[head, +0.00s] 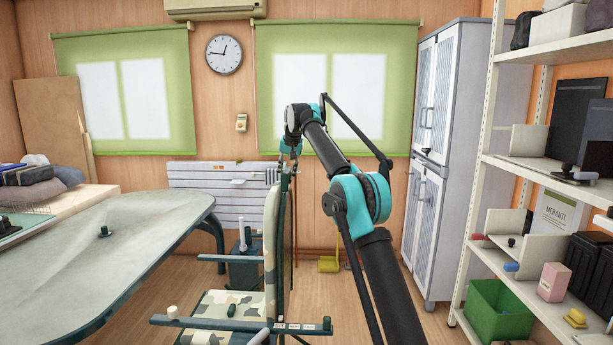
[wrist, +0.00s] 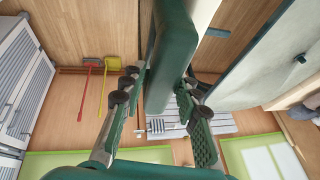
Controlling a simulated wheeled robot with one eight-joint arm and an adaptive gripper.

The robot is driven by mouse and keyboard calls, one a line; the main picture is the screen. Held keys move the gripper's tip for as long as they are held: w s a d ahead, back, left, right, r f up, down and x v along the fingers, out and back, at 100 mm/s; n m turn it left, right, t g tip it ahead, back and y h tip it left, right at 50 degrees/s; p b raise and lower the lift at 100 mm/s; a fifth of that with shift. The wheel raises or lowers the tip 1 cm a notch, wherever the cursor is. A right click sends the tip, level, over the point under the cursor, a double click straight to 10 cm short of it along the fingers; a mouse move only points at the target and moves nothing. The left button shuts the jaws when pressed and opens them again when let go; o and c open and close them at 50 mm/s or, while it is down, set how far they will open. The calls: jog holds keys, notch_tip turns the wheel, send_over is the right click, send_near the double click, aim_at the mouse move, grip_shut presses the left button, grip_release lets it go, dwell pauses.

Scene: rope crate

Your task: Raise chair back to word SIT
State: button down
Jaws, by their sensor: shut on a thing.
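The chair has a camouflage seat (head: 223,312) and a camouflage back (head: 271,245) with a dark green edge. The back stands about upright in the head view, seen nearly edge-on. A dark green bar (head: 250,325) with small pale labels runs beside the seat; I cannot read their words. My gripper (head: 290,152) is at the top of the back. In the wrist view my gripper (wrist: 160,100) has a finger on each side of the dark green back (wrist: 172,65) and is shut on it. The exact contact is partly hidden.
A long grey-topped table (head: 110,255) stands to the left of the chair. A white shelf (head: 550,170) and a pale locker (head: 440,150) stand to the right. A green crate (head: 497,312) sits low by the shelf. A yellow dustpan (head: 329,265) is behind the chair.

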jog(key=shift+a, duration=1.35)
jog(key=c, duration=1.2)
grip_release()
jog(key=shift+a+f, duration=0.1)
jog(key=v, duration=0.5)
jog(key=shift+s, duration=0.15)
jog(key=shift+s+d, duration=0.95)
jog(key=shift+s, duration=0.8)
jog(key=shift+s+d, duration=0.9)
jog(key=shift+s, duration=0.85)
jog(key=shift+s+d, duration=0.95)
jog(key=shift+s, duration=0.8)
